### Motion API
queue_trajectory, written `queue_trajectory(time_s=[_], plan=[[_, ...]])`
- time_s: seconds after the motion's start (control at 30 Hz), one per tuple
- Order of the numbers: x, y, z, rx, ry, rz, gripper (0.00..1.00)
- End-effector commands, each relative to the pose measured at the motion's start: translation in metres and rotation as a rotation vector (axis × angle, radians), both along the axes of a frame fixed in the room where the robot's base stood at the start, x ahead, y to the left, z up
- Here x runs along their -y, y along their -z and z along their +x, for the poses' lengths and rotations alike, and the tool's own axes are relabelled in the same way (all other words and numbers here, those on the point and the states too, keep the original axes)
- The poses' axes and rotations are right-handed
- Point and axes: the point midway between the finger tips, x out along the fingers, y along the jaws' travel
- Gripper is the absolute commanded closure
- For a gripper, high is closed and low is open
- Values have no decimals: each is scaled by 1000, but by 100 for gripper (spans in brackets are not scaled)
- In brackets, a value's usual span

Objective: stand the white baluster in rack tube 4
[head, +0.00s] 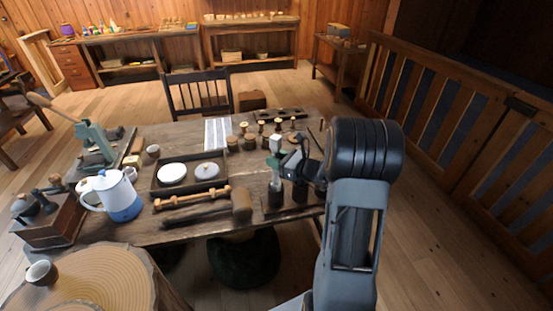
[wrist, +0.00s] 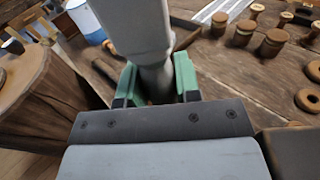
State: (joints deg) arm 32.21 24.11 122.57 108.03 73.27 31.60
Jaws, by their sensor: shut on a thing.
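The white baluster (wrist: 142,28) fills the upper middle of the wrist view, with a thick square part that narrows to a round neck. My gripper (wrist: 156,84) is shut on that neck with its green fingers on both sides. In the head view the baluster's pale top (head: 277,143) shows upright above my gripper (head: 274,163). Dark rack tubes stand below at the table's near right, one (head: 275,197) under the baluster and another (head: 300,191) to its right. I cannot tell whether the baluster's lower end is inside a tube. No tube numbers are readable.
Several turned spools (head: 248,141) stand behind the gripper. A wooden mallet (head: 241,205), a tray with white discs (head: 158,190) and a blue-white pot (head: 122,198) lie to the left. A stump (head: 85,275) stands at front left.

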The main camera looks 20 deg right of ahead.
Motion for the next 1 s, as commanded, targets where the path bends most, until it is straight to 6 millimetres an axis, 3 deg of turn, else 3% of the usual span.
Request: queue_trajectory(time_s=[0.53, 0.9, 0.93, 1.0], plan=[[0, 24, 0, 1, 0, 1, 99], [0, 26, 0, 1, 0, 1, 99], [0, 26, 0, 1, 0, 1, 67], [0, 26, 0, 1, 0, 1, 60]])
